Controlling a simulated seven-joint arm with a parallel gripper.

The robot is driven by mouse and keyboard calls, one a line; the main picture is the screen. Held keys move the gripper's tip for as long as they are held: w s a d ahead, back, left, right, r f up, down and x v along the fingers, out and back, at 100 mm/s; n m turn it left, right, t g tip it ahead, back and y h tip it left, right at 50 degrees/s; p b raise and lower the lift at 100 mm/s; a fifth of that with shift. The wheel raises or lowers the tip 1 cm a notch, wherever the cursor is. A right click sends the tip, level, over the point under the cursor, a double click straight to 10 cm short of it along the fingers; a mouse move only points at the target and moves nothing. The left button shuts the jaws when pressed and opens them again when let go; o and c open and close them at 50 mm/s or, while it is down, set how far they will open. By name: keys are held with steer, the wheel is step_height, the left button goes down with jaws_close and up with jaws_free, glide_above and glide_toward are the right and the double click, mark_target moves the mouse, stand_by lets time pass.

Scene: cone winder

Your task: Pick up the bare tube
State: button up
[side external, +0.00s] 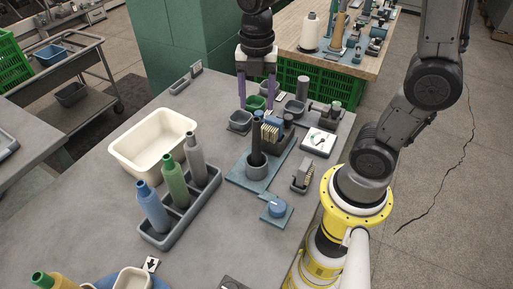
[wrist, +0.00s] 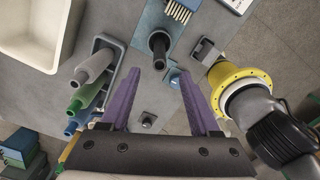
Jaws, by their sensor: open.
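Three slim tapered tubes stand in a grey rack (side external: 185,225): a blue one (side external: 152,207), a green one (side external: 174,180) and a grey one (side external: 196,158). None shows yarn on it; I cannot tell which is meant as the bare tube. In the wrist view the grey tube (wrist: 93,66), green tube (wrist: 86,95) and blue tube (wrist: 84,119) lie left of my fingers. My gripper (side external: 256,98) has purple fingers, spread and empty, above the table's far side, right of and beyond the rack. It also shows in the wrist view (wrist: 157,76).
A dark upright post (side external: 257,148) stands in a grey cup on a blue plate. A cream bin (side external: 150,140) is behind the rack. A dial gauge (side external: 319,141), small cups and a blue knob block (side external: 275,209) stand nearby.

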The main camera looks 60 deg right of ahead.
mark_target(256, 132)
step_height(256, 132, down, 10)
steer(key=shift+a+f, duration=0.1)
steer(key=shift+f, duration=0.1)
stand_by(0.3)
jaws_close()
